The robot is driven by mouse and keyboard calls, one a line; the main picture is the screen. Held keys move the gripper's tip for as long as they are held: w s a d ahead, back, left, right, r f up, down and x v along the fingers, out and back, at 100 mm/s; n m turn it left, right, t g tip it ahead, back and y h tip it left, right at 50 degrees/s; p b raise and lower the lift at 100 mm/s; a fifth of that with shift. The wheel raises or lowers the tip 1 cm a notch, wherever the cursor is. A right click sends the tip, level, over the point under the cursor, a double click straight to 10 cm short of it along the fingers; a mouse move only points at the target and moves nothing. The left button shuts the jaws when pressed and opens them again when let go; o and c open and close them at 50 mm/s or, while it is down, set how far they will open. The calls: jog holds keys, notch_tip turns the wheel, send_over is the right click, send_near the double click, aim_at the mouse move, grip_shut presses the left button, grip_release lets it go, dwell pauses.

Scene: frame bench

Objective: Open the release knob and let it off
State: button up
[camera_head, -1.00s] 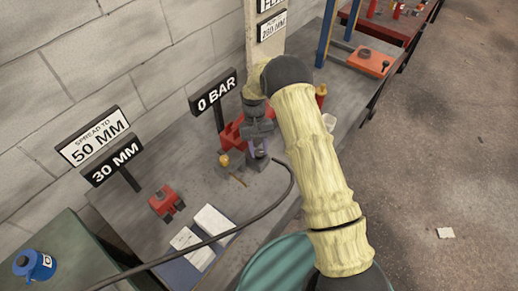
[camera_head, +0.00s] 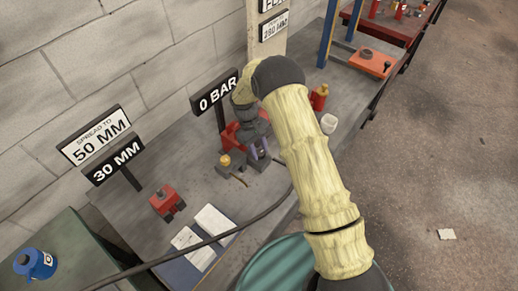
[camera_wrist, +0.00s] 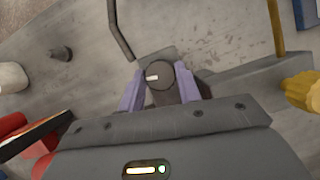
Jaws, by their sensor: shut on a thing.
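The release knob (camera_wrist: 160,76) is a dark round knob with a white mark on its face, seen in the wrist view. The two purple fingers of my gripper (camera_wrist: 159,90) stand on either side of it, shut on it. In the head view my gripper (camera_head: 259,151) reaches down to the bench beside a small dark block with a brass-yellow knob (camera_head: 225,160). The release knob is largely hidden there by the gripper. A sign (camera_head: 214,94) behind reads 0 BAR.
A red part (camera_head: 230,134) is partly hidden behind my wrist. A red tool (camera_head: 166,201) sits left on the bench, near signs reading "SPREAD TO 50 MM" (camera_head: 94,136) and 30 MM (camera_head: 113,161). A dark hose (camera_head: 225,233) crosses the front. A red bottle (camera_head: 318,97) and white cup (camera_head: 328,123) stand right.

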jog(key=shift+w, duration=0.1)
jog(key=o, duration=1)
jog(key=shift+c, duration=0.2)
jog(key=b+v, duration=0.1)
jog(key=v, duration=1.6)
jog(key=shift+r, duration=0.25)
jog(key=shift+a, duration=0.1)
jog(key=s+d+r+m+t+y+p, duration=0.1)
jog(key=s+d+r+m, duration=0.1)
jog(key=s+d+r, duration=0.3)
jog(key=s+d+r+m+t+y+p, duration=0.1)
jog(key=s+d+r+m+t, duration=0.15)
jog(key=d, duration=0.45)
jog(key=s+d+m+t+p, duration=0.1)
jog(key=s+d, duration=0.3)
jog(key=s, duration=0.4)
jog(key=s+d+m+t+y+p, duration=0.1)
jog(key=s+d+m, duration=0.2)
jog(key=s, duration=0.6)
jog(key=shift+d+r, duration=0.45)
jog(key=shift+d, duration=0.25)
